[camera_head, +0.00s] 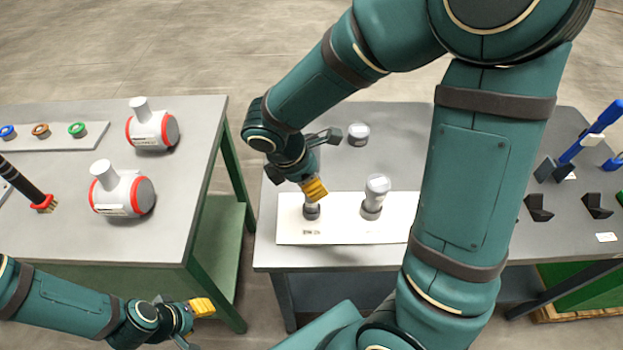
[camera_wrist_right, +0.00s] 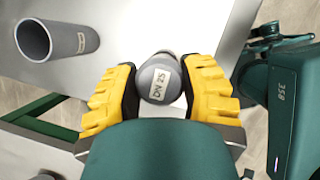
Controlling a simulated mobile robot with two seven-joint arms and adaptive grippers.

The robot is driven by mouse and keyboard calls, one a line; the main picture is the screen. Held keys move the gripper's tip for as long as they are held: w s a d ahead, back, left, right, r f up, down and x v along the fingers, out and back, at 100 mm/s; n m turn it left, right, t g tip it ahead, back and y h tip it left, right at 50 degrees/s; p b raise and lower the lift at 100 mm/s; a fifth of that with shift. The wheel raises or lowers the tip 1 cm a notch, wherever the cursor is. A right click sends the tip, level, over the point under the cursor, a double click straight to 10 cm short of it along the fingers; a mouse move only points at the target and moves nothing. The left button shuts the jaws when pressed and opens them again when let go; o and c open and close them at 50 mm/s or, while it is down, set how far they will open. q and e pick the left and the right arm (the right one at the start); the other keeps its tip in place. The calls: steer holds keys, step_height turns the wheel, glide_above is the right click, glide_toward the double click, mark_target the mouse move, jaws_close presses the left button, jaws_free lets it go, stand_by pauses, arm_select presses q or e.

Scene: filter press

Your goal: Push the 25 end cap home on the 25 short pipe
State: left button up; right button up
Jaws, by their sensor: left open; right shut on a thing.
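The 25 end cap (camera_wrist_right: 158,82) is a round grey cap with a "DN 25" label facing the right wrist camera. My right gripper (camera_wrist_right: 160,95) is shut on it, with one yellow finger on each side. In the head view the right gripper (camera_head: 314,189) points down over the white board. A short grey upright piece (camera_head: 311,211), apparently the 25 short pipe in its holder, stands directly below it. The fingers hide where cap and pipe meet, so I cannot tell how far the cap is on. My left gripper (camera_head: 202,307) is open and empty at lower left.
On the white board (camera_head: 340,238), a larger pale-topped pipe (camera_head: 375,190) stands close to the right. An open grey pipe (camera_wrist_right: 55,40) shows in the wrist view. The left table (camera_head: 200,180) holds two white-and-red housings.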

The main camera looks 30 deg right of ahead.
arm_select(q)
steer(key=shift+r, duration=0.1)
steer(key=shift+f+b, duration=0.45)
steer(key=shift+f, duration=0.05)
arm_select(e)
steer(key=shift+f, duration=0.6)
steer(key=o, duration=0.7)
steer(key=shift+o, duration=0.2)
arm_select(q)
steer(key=shift+w+r, duration=0.1)
arm_select(e)
steer(key=shift+r, duration=0.1)
steer(key=p+v, duration=0.2)
steer(key=v, duration=0.1)
steer(key=shift+p, duration=0.35)
arm_select(q)
step_height(320, 180, up, 9)
steer(key=w+p, duration=0.2)
steer(key=p, duration=0.4)
steer(key=shift+a+t, duration=0.2)
steer(key=shift+t, duration=0.1)
arm_select(e)
steer(key=v, duration=0.7)
steer(key=shift+r, duration=0.4)
arm_select(q)
steer(key=shift+s+f, duration=0.1)
steer(key=shift+f, duration=0.1)
arm_select(e)
steer(key=shift+a, duration=0.15)
